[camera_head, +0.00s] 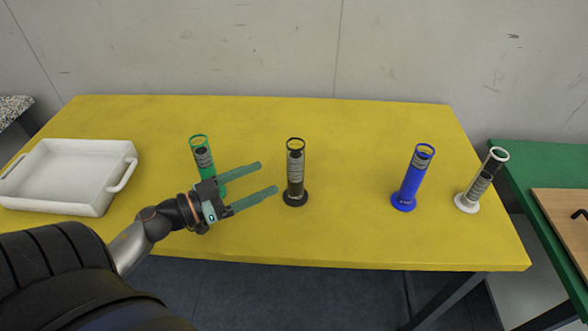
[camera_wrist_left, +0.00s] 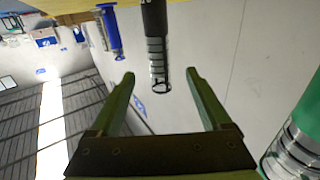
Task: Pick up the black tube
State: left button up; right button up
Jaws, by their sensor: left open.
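The black tube (camera_head: 295,172) stands upright on the yellow table, with a round black base and a barcode label. My left gripper (camera_head: 269,178) is open and empty, its two green fingers pointing at the black tube from the left. The fingertips are a short way from the tube and do not appear to touch it. In the left wrist view the black tube (camera_wrist_left: 155,45) shows beyond the gap between the open fingers (camera_wrist_left: 158,80). My right gripper is in neither view.
A green tube (camera_head: 203,155) stands behind my left gripper, its lower part hidden. A blue tube (camera_head: 412,180) and a white-based tube (camera_head: 483,180) stand at the right. A white tray (camera_head: 122,178) is at the left. The yellow table (camera_head: 350,225) is clear between the black and blue tubes.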

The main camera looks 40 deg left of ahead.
aim_at(295, 173)
pick_arm(q)
jog(key=x, duration=1.2)
jog(key=shift+d, duration=0.2)
jog(key=shift+w+f, duration=0.1)
jog(key=shift+c, duration=0.2)
grip_shut()
dwell(0.3)
